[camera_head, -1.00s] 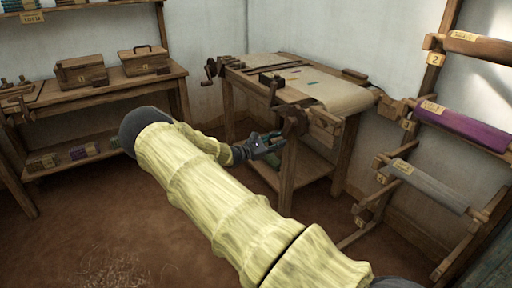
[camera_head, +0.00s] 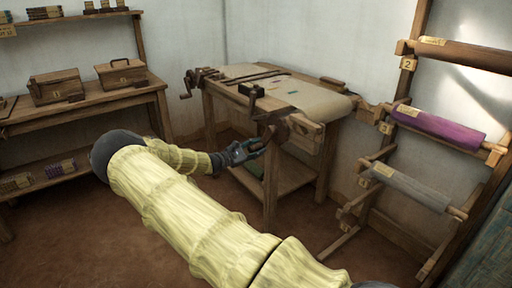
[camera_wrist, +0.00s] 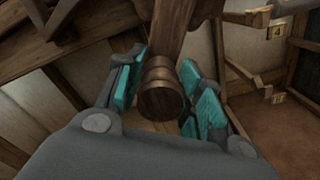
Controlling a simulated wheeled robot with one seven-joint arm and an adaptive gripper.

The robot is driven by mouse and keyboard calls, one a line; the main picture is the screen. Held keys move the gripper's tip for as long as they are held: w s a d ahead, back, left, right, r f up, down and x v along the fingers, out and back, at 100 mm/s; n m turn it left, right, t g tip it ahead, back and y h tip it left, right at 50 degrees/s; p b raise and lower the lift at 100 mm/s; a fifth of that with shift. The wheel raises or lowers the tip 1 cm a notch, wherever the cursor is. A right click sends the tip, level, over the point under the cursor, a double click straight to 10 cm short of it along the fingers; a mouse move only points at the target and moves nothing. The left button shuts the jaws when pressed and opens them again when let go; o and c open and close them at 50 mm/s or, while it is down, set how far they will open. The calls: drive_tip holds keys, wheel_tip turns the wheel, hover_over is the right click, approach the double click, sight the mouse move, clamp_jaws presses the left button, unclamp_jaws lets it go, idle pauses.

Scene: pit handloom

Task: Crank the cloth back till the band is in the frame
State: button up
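The loom (camera_head: 305,135) stands against the back wall with cream cloth (camera_head: 318,97) over its top. Dark bars (camera_head: 250,77) cross the cloth, and a small green mark (camera_head: 276,75) shows near them; I cannot tell if it is the band. My gripper (camera_head: 254,151) is at the loom's near side, below the top. In the wrist view, its teal-padded fingers (camera_wrist: 163,72) close around the round wooden crank handle (camera_wrist: 160,98), one on each side. Whether both pads press on it is hard to see.
Another crank (camera_head: 189,84) juts out at the left end. A roller rack (camera_head: 402,120) with purple and grey rolls stands right. A bench (camera_head: 85,112) with two boxes stands left. The floor between is clear.

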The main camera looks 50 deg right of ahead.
drive_tip(key=shift+o, duration=0.7)
drive_tip(key=shift+w+a+r, duration=0.1)
drive_tip(key=v, duration=1.1)
drive_tip(key=shift+a, duration=0.4)
